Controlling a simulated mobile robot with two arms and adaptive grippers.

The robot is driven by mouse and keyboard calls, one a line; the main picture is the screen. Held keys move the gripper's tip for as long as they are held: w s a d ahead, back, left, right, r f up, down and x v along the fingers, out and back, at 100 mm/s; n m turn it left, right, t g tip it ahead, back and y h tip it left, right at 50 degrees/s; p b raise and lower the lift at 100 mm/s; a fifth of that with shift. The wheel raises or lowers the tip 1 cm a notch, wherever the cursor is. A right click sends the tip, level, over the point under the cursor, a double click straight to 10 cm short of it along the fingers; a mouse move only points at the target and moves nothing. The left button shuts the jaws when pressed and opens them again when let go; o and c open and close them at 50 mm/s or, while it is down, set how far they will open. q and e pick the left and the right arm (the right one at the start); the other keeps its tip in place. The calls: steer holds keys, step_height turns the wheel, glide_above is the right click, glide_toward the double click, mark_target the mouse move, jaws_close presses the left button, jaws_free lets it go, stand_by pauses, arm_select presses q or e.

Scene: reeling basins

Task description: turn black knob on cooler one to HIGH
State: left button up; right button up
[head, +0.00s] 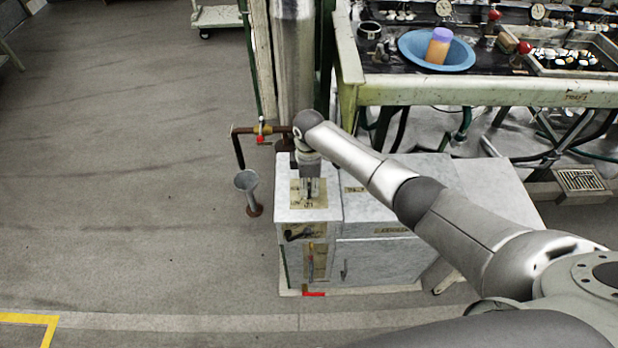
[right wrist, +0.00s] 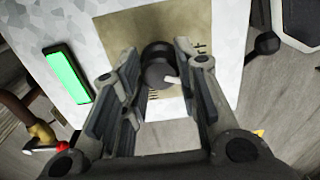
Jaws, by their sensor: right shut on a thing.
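The cooler (head: 375,265) is a grey-white speckled cabinet low on the floor, in the middle of the head view. A tan label plate (head: 295,203) lies on the left part of its top. My right gripper (head: 311,194) points down over this plate and hides the knob in the head view. In the right wrist view the round black knob (right wrist: 156,68) sits on the tan plate (right wrist: 118,27) between the fingers of my right gripper (right wrist: 157,62), which is shut on it. A pale pointer mark on the knob points to the lower right. My left gripper is not in view.
A glowing green strip (right wrist: 68,77) is beside the plate. A pipe with a red-handled valve (head: 261,131) and a grey funnel (head: 247,182) stand left of the cooler. A bench with a blue basin (head: 410,48) is behind. The floor at left is clear.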

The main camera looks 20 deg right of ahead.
mark_target(309, 186)
steer(key=m+p, duration=0.1)
steer(key=m, duration=0.2)
steer(key=shift+a+r+p, duration=0.1)
steer(key=shift+r+p, duration=0.05)
steer(key=shift+p, duration=0.2)
steer(key=m+p, duration=0.2)
steer(key=m, duration=0.1)
steer(key=shift+m, duration=0.3)
steer(key=m+p, duration=0.1)
steer(key=m, duration=0.2)
steer(key=shift+m+p, duration=0.45)
steer(key=shift+m, duration=1.05)
steer(key=o, duration=1)
step_height(309, 186, up, 12)
steer(key=shift+f, duration=0.1)
